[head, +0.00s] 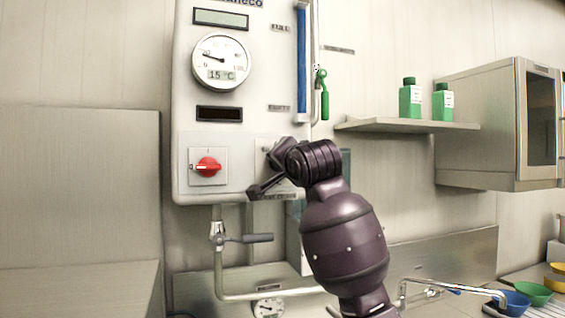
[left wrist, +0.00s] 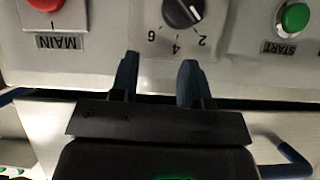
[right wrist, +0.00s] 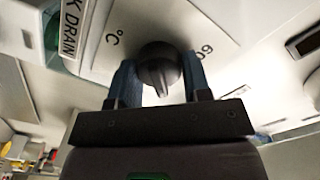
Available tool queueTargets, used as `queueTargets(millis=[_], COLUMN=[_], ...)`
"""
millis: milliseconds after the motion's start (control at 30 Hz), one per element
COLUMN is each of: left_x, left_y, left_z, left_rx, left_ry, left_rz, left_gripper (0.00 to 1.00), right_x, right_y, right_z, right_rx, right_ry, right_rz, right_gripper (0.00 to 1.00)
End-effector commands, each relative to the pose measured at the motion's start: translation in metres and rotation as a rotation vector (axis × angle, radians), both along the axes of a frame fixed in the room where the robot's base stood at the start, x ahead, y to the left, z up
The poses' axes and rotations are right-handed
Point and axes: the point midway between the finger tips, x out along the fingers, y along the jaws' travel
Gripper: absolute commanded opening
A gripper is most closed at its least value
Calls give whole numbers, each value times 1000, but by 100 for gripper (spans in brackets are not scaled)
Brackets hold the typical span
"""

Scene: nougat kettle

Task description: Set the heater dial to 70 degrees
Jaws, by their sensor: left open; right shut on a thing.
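The black heater dial (right wrist: 158,66) sits on a white plate marked °C, with the number 60 partly visible at right in the right wrist view. My right gripper (right wrist: 157,80) is shut on the dial, one finger on each side. In the head view the right gripper (head: 267,168) is at the lower right of the kettle's control panel (head: 262,85) and largely hides the dial. The dial's exact setting cannot be read. My left gripper (left wrist: 158,78) is open and empty in the left wrist view, below a black numbered knob (left wrist: 183,12); it is out of the head view.
A round gauge (head: 221,61) reads 15 °C. A red rotary switch (head: 208,167) sits left of my right gripper. Below is a valve handle (head: 245,239). A green START button (left wrist: 293,18) and red MAIN switch (left wrist: 45,4) flank the numbered knob.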

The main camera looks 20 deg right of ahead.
Motion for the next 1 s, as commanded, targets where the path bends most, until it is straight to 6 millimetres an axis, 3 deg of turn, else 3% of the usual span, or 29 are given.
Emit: queueTargets(millis=[33, 200, 567, 1000], left_x=[0, -1, -1, 1], left_y=[0, 0, 0, 0], left_z=[0, -1, -2, -14], left_rx=[0, 0, 0, 0], left_ry=[1, 2, 3, -1], left_rz=[0, 0, 0, 0], left_gripper=[43, 43, 43, 43], right_x=[0, 0, -6, -77], right_y=[-1, 0, 0, -3], right_z=[0, 0, 0, -1], right_rx=[1, 0, 0, 1], right_ry=[-1, -1, -2, -4], right_rz=[-1, -1, 1, 1], right_gripper=[46, 68, 68, 68])
